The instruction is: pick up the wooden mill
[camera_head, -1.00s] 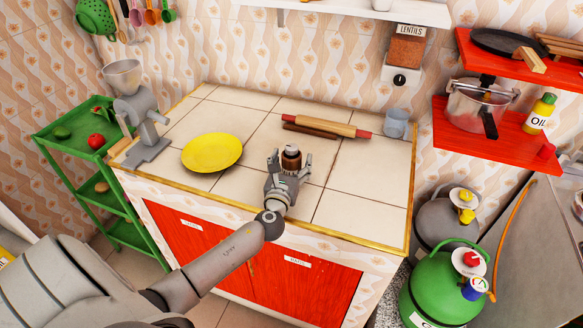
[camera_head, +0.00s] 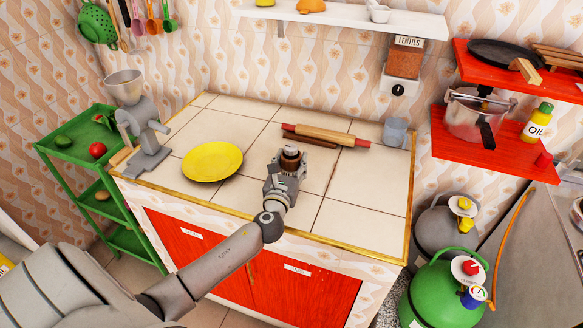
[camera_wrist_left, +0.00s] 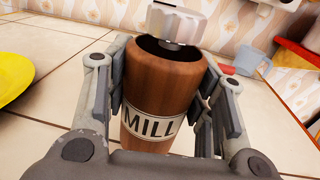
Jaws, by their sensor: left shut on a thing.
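In the left wrist view the mill (camera_wrist_left: 162,92) is brown wood with a "MILL" label and a metal top. My left gripper (camera_head: 288,165) is shut on the mill, with one finger on each side of its body. The fingers also show in the left wrist view (camera_wrist_left: 165,100). The mill's base is partly hidden by the gripper, so I cannot tell if it touches the counter. My right gripper is not in view.
A yellow plate (camera_head: 212,161) lies left of the mill. A rolling pin (camera_head: 325,135) lies behind it, and a grey-blue cup (camera_head: 395,132) stands at the back right. A grey grinder (camera_head: 137,125) stands on the left edge. The front right tiles are clear.

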